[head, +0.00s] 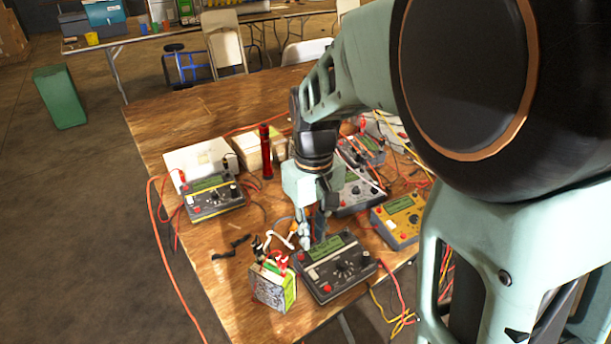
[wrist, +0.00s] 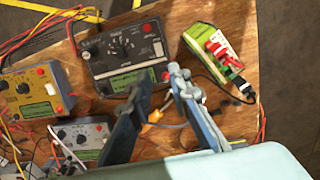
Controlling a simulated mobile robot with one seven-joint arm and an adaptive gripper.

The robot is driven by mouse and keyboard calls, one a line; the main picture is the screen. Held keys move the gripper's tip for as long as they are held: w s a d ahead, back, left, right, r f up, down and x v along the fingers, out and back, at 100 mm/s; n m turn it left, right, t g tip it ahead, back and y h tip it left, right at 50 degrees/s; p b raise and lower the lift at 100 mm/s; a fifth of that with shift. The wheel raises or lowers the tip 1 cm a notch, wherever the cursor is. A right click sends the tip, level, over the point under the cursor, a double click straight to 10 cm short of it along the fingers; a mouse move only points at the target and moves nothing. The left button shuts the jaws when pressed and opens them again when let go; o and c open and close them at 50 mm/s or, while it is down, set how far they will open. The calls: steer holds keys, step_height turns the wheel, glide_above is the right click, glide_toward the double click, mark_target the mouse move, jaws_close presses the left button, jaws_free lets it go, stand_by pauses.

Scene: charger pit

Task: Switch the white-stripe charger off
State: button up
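I cannot tell whether a fingertip touches the charger.
A green-and-white battery (head: 272,288) with red clips stands beside the charger. A yellow charger (head: 398,218), a grey charger (head: 357,192) and a dark yellow-striped charger (head: 213,198) are nearby. A red flashlight (head: 266,152) stands upright. Loose cables cross the table.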

mark_target(312, 272)
step_height(312, 272, down, 11)
steer(key=shift+d+r+b, duration=0.1)
steer(key=shift+b, duration=0.95)
steer(key=shift+s, duration=0.1)
jaws_close()
